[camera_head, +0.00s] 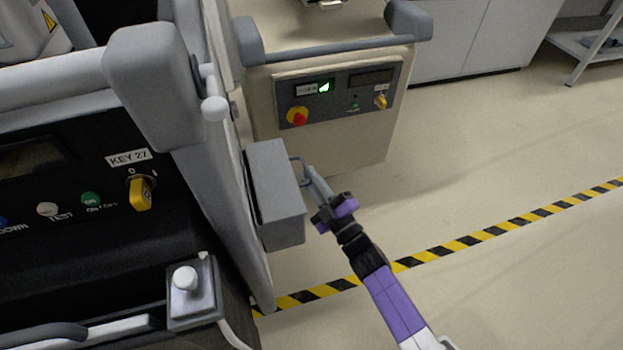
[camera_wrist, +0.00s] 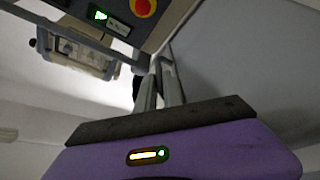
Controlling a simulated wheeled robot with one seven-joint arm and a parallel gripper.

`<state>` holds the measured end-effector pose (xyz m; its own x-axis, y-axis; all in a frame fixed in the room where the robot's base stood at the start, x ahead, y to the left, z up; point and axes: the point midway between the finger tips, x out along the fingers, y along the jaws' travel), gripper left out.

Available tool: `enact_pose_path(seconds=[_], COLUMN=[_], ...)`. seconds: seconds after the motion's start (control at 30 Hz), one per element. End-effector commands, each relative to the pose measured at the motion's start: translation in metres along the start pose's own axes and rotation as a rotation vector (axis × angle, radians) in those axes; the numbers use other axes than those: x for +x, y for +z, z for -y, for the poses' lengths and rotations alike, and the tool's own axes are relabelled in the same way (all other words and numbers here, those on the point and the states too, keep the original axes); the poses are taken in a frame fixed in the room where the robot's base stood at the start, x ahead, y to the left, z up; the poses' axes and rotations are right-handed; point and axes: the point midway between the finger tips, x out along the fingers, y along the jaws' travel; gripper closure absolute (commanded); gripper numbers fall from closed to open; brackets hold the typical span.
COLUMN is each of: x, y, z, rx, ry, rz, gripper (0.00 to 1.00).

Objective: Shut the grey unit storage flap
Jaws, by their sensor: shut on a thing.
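The grey storage flap (camera_head: 272,180) is a box-like grey piece on the right side of the near cart. A dark gap shows along its left edge, beside the cart's side panel. I cannot tell exactly how far open it stands. A thin looped handle (camera_head: 297,160) is on its right side. My gripper (camera_head: 309,174) reaches in from the lower right and is shut on this handle. In the wrist view, the fingers (camera_wrist: 160,88) are close together at the handle, beside a broad grey surface (camera_wrist: 235,65). The fingertips' exact contact is hard to see.
The near cart's black control panel (camera_head: 75,215) is at left, with a yellow key switch (camera_head: 141,193). A beige unit (camera_head: 340,145) with a red button (camera_head: 299,118) stands just behind the flap. Open floor (camera_head: 480,180) with a striped line (camera_head: 480,237) lies to the right.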

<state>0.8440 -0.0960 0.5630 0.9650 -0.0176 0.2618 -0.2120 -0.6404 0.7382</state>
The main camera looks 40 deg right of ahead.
Motion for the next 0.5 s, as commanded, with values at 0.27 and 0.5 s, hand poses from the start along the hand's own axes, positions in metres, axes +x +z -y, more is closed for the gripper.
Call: enact_pose_path(seconds=[0.27,0.5], x=[-0.0012,-0.0013], y=[0.0009,0.0011], z=[0.0052,0.0056], rx=[-0.001,-0.001], ry=[-0.009,-0.01], rz=[0.003,0.004], gripper=[1.0,0.8])
